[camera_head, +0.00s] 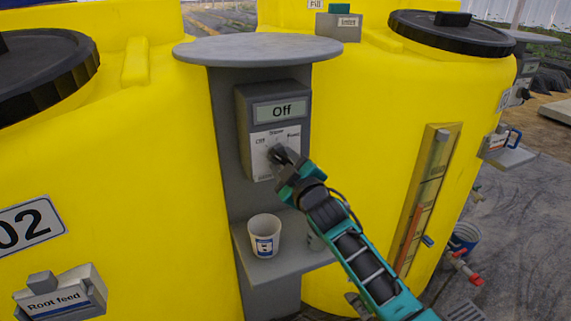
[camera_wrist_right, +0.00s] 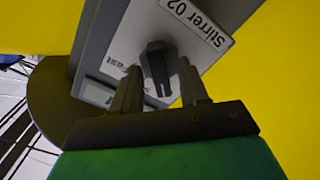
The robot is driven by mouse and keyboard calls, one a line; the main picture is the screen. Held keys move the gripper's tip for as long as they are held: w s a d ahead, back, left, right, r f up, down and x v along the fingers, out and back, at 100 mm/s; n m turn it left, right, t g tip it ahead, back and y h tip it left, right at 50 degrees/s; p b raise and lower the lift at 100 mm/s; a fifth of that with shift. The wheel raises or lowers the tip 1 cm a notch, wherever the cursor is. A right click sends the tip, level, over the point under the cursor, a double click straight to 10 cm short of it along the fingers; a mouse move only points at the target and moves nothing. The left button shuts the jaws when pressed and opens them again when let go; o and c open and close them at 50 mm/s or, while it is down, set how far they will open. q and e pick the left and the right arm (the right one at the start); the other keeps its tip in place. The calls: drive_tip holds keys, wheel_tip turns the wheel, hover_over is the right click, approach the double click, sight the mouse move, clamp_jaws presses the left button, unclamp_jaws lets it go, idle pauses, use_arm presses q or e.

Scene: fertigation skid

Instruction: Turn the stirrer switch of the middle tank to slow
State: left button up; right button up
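The grey stirrer switch box (camera_head: 243,130) is on the post between two yellow tanks. Its display (camera_head: 281,111) reads "Off", above a dial plate marked Off, a middle position and Fast. The dark knob (camera_head: 277,155) is partly covered by my right gripper (camera_head: 285,163). In the right wrist view, the plate label reads "Stirrer 02" (camera_wrist_right: 197,18). There the knob (camera_wrist_right: 157,68) sits between the two open fingers of my right gripper (camera_wrist_right: 158,84), with narrow gaps. Its white mark points between up and left on the plate, toward Off. My left gripper is not in view.
The left tank (camera_head: 150,150) carries an "02" sign (camera_head: 31,226) and a "Root feed" box (camera_head: 60,292). A round grey top (camera_head: 257,48) overhangs the switch box. A white cup (camera_head: 264,236) stands on the shelf (camera_head: 290,262) below it, beside another cup partly behind my right arm.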

clamp_jaws()
drive_tip(key=shift+m, duration=0.3)
drive_tip(key=m+p, duration=0.2)
drive_tip(key=m, duration=0.1)
drive_tip(key=shift+m, duration=0.3)
drive_tip(key=shift+m+p, duration=0.55)
drive_tip(key=shift+m, duration=1.65)
drive_tip(key=shift+o, duration=0.2)
unclamp_jaws()
drive_tip(key=p+v, duration=0.1)
drive_tip(key=v, duration=1.2)
